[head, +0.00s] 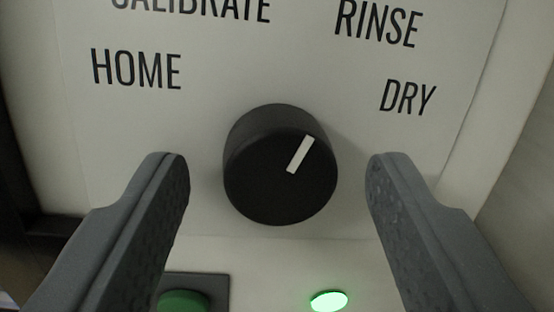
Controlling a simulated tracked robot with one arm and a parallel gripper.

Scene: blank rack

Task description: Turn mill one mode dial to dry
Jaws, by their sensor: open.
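The mode dial (265,185) is a round black knob with a white pointer mark (300,155) on its face. The mark points up and to the right, toward the RINSE label (377,24). The DRY label (407,97) is lower on the right. The HOME label (136,69) is on the left, and CALIBRATE (190,8) is partly cut off at the top. My gripper (278,172) is open, with one grey finger on each side of the dial. Gaps show between both fingers and the dial.
The pale panel (90,125) carries the dial and labels. Below the dial, a green button (184,299) in a dark frame is at lower left, and a lit green light (329,300) is to its right. A pale side wall (520,165) borders the panel at right.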

